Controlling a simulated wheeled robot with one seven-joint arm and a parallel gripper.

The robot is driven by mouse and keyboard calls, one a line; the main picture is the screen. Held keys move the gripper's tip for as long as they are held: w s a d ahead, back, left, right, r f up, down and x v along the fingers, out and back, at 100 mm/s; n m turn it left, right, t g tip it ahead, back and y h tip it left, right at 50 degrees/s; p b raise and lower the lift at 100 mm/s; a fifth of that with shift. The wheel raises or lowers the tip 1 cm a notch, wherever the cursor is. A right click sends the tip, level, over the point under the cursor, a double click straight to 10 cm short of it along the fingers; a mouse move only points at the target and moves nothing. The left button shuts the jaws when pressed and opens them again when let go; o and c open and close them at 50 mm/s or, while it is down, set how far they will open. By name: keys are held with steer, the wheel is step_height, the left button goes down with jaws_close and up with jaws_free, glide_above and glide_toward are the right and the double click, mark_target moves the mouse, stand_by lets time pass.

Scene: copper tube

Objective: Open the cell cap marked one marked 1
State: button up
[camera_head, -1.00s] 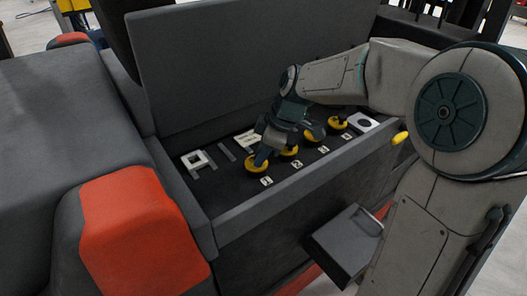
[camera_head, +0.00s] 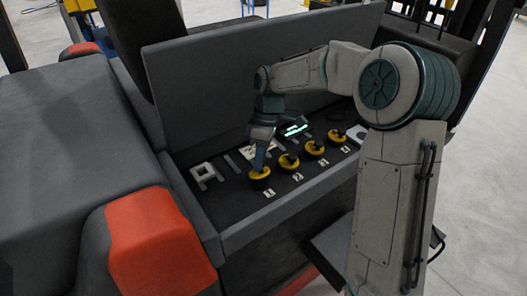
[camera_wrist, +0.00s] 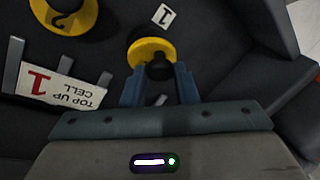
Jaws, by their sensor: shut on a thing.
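The cap marked 1 (camera_head: 260,174) is a yellow disc with a dark knob, at the near-left end of a row of similar caps in the dark tray. Its white label "1" (camera_head: 268,194) lies in front of it and also shows in the wrist view (camera_wrist: 163,15). My gripper (camera_head: 258,163) points down at this cap. In the wrist view, my gripper's blue fingers (camera_wrist: 159,88) are shut on the dark knob of the yellow cap (camera_wrist: 147,49). The cap appears seated; I cannot tell whether it has turned.
Yellow caps 2 (camera_head: 289,161), 3 (camera_head: 314,149) and 4 (camera_head: 337,136) stand close by to the right. A sign reading "TOP UP CELL 1" (camera_wrist: 62,90) lies near my fingers. A raised grey panel (camera_head: 220,92) stands behind the tray, and a rim (camera_head: 245,228) runs along its front.

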steer(key=shift+w+a+r+g+h+p, duration=0.3)
steer(key=shift+w+g+p, duration=0.15)
steer(key=shift+p, duration=0.4)
steer(key=o, duration=1)
steer(key=shift+d+f, duration=0.1)
steer(key=s+d+r+b, duration=0.2)
steer(key=d+r+b, duration=0.1)
steer(key=d+r, duration=0.8)
steer(key=shift+s+d+b, duration=0.15)
steer(key=shift+s+b, duration=0.25)
